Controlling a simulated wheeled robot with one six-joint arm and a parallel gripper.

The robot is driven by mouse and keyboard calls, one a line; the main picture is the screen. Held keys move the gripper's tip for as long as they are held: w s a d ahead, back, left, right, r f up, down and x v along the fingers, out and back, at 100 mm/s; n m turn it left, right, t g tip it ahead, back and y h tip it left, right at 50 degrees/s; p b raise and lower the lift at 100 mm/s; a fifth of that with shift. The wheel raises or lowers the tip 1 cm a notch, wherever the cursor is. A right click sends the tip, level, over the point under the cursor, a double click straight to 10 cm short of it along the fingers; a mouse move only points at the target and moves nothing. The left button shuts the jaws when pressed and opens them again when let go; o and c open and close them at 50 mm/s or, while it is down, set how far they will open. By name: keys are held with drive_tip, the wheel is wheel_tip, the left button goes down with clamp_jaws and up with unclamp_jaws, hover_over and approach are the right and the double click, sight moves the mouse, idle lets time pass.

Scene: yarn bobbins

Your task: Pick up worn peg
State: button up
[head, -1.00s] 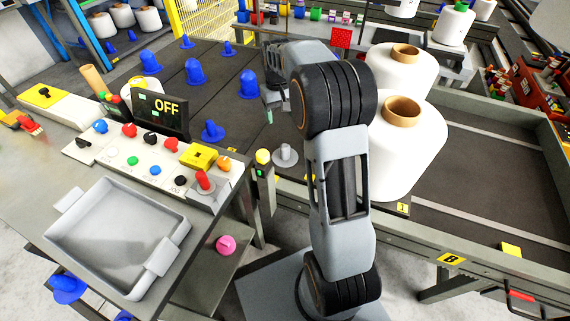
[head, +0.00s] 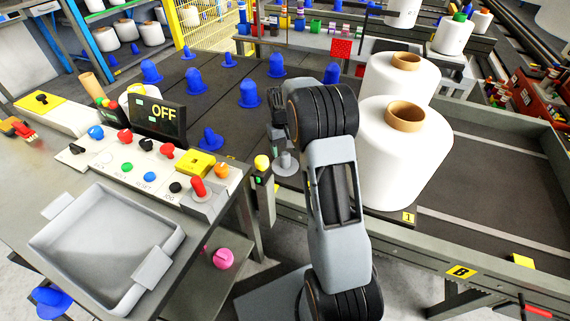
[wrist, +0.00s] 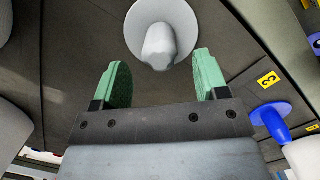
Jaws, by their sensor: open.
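The grey peg, a round flange with a blunt upright post, stands on the dark surface beside the control console in the head view (head: 287,165); I take it to be the worn peg. In the wrist view the peg (wrist: 158,42) lies just beyond my fingertips, roughly centred between them. My gripper (wrist: 162,72) has green-padded fingers spread apart with nothing between them. In the head view my gripper (head: 279,142) hangs pointing down close above the peg and hides part of it. I cannot tell the exact height gap.
Several blue pegs, one here (head: 248,90), stand on the dark surface behind. Large white bobbins (head: 400,165) stand close on the right. A console (head: 150,160) with an OFF display and a grey tray (head: 45,245) are at left. A yellow-topped post (head: 262,163) is beside the peg.

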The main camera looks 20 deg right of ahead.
drive_tip(key=f, duration=0.1)
drive_tip(key=f+b, duration=0.1)
drive_tip(key=f, duration=0.2)
drive_tip(key=shift+s+f, duration=0.3)
drive_tip(key=shift+f, duration=0.1)
drive_tip(key=shift+r, duration=0.1)
drive_tip(key=c, duration=1.1)
drive_tip(key=shift+r+p, duration=1.1)
drive_tip(key=shift+r, duration=3.9)
